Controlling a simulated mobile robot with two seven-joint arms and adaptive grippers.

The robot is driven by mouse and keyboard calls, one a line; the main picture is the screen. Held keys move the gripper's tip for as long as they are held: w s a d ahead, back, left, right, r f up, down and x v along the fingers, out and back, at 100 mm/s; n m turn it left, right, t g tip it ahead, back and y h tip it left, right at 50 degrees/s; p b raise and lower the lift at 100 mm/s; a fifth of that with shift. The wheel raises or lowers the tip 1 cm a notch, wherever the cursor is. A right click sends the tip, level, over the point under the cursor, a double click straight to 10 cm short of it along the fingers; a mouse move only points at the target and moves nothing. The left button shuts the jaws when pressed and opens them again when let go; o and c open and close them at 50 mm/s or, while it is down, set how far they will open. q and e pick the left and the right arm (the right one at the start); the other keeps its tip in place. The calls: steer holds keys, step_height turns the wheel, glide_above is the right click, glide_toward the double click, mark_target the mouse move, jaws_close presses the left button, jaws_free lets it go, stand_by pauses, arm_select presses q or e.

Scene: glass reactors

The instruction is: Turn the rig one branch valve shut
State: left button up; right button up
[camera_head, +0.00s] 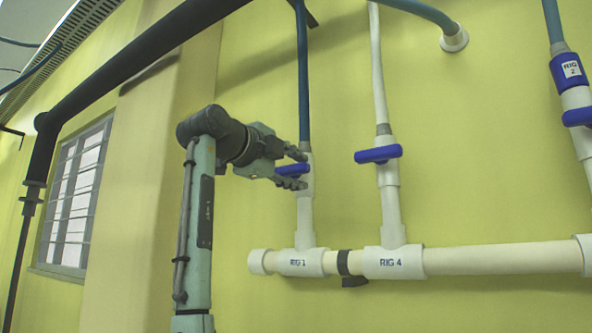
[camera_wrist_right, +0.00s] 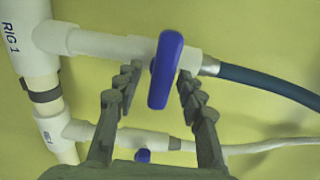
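The rig one branch valve has a blue lever handle (camera_head: 293,170) on a white vertical pipe above the tee labelled RIG 1 (camera_head: 298,263). The handle lies crosswise to its pipe. My right gripper (camera_head: 293,169) is at this handle, its fingers pointing toward the pipe, one above and one below the handle. In the right wrist view the blue handle (camera_wrist_right: 165,70) stands between the tips of the open gripper (camera_wrist_right: 160,82). A gap seems to show on both sides; contact cannot be told. My left gripper is not in view.
The RIG 4 branch beside it has its own blue handle (camera_head: 378,154), also crosswise. A RIG 2 valve (camera_head: 568,71) is at the far right. A white horizontal pipe (camera_head: 480,259) runs below along the yellow wall. A dark pipe (camera_head: 130,58) crosses the upper left.

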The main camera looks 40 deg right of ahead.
steer(key=shift+a, duration=0.1)
steer(key=v, duration=1.2)
